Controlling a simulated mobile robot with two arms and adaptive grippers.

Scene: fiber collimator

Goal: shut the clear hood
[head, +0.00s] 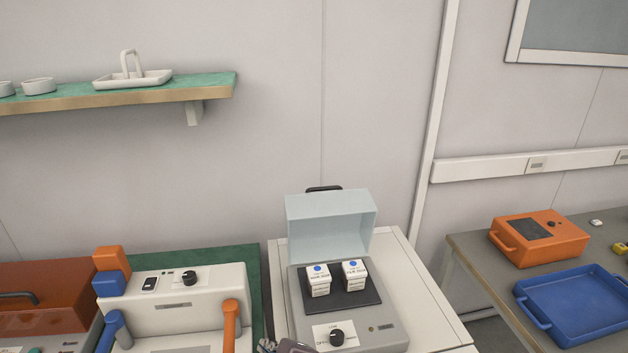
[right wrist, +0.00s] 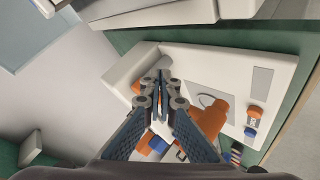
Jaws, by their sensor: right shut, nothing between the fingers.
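The clear hood (head: 330,217), pale blue and see-through-looking, stands raised at the back of a grey device (head: 372,331) in the head view. Its dark handle (head: 323,188) is at the top edge. Two white boxes with blue dots, a left one (head: 319,281) and a right one (head: 355,275), stand on the dark pad under it. My right gripper (head: 285,346) only just shows at the bottom edge, in front of the device's left corner and apart from the hood. In the right wrist view its fingers (right wrist: 162,78) are shut and empty. My left gripper is not in view.
A white machine (head: 182,297) with blue and orange levers stands left of the device. Farther left is a box with an orange lid (head: 58,291). A shelf (head: 160,93) hangs above. A side table at right holds an orange case (head: 565,240) and blue tray (head: 583,307).

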